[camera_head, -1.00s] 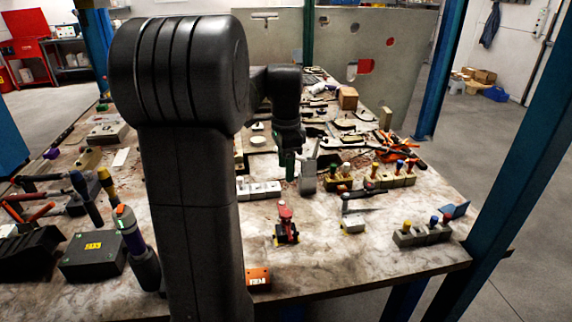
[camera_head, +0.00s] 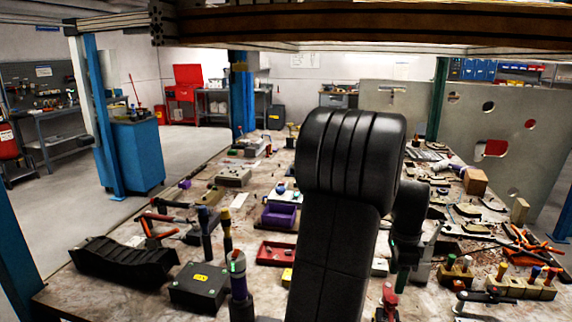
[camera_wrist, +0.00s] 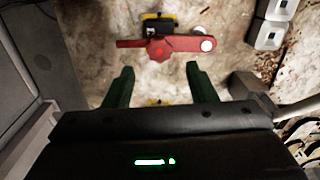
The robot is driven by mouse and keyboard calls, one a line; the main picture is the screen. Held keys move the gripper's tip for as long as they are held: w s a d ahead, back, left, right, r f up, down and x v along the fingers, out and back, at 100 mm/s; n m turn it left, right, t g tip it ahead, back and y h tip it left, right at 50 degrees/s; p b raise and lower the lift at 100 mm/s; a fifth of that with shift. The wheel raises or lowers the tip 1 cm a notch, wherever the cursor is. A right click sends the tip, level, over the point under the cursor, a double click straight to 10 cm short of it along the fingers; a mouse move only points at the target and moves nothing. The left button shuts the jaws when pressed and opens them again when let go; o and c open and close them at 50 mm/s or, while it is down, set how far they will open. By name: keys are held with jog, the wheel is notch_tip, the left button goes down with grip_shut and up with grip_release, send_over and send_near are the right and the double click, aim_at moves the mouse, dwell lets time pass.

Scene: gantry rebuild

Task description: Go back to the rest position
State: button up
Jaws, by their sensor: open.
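My gripper (camera_wrist: 158,88) shows in the wrist view as two green fingers held apart, with nothing between them. It points down over the marbled table. A red clamp-like tool (camera_wrist: 165,46) with a round knob lies beyond the fingertips, apart from them. In the head view my dark arm stands in the middle and hides part of the table.
The table (camera_head: 70,292) is crowded. A black box (camera_head: 198,286), a black ribbed part (camera_head: 122,262), a purple bin (camera_head: 280,215) and a red tray (camera_head: 276,253) stand left of my arm. Blocks with coloured pegs (camera_head: 520,285) stand at the right. A grey panel (camera_head: 520,140) rises behind.

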aim_at(392, 298)
notch_tip(392, 298, down, 6)
jog(key=shift+f, duration=0.1)
dwell(0.4)
notch_tip(392, 298, up, 14)
notch_tip(392, 298, down, 14)
jog(key=n, duration=1)
jog(key=shift+n+p, duration=0.3)
jog(key=shift+p, duration=0.05)
jog(key=n, duration=0.9)
jog(key=shift+n+p, duration=0.3)
jog(key=shift+p, duration=0.05)
